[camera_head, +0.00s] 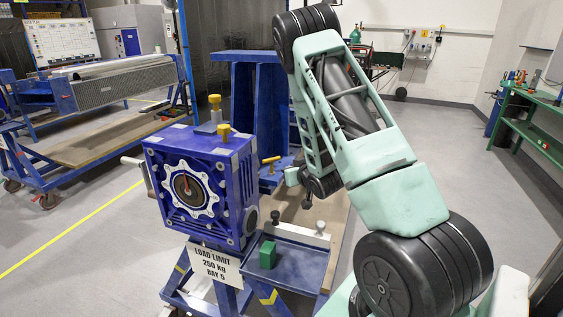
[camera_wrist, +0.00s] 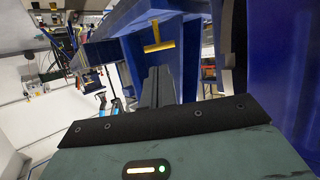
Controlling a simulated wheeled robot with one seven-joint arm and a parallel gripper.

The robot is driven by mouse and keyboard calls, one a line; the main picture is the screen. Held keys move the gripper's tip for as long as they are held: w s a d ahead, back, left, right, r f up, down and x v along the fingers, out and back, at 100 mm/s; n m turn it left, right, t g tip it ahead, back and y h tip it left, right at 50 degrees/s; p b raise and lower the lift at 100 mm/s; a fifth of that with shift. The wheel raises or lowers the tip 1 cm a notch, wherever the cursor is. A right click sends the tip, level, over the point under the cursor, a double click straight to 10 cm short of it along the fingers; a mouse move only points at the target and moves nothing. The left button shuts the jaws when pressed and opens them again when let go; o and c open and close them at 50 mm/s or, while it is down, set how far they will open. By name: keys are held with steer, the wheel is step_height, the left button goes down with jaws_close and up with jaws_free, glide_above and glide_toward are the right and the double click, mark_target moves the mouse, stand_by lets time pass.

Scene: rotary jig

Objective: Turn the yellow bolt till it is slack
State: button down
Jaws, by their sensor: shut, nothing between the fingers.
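The yellow bolt (camera_head: 270,161) has a T-shaped handle and sticks out from the blue fixture, right of the blue gearbox. In the wrist view the yellow bolt (camera_wrist: 158,46) shows its crossbar and stem against a blue plate, just beyond my fingertips. My gripper (camera_wrist: 159,72) is shut and empty, its dark fingers pointing toward the bolt. The fingers appear apart from the handle, though the exact gap is hard to judge. In the head view my wrist is right of the bolt, and the fingers are not clearly seen.
A tall blue upright (camera_head: 243,100) rises behind.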

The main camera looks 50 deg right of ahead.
steer(key=s+d+f+t, duration=0.1)
steer(key=s+d+t, duration=0.1)
steer(key=d, duration=0.1)
steer(key=p, duration=0.5)
glide_toward(278, 159)
steer(key=x, duration=0.5)
steer(key=shift+w+r, duration=0.15)
steer(key=shift+w, duration=0.05)
steer(key=shift+x, duration=0.75)
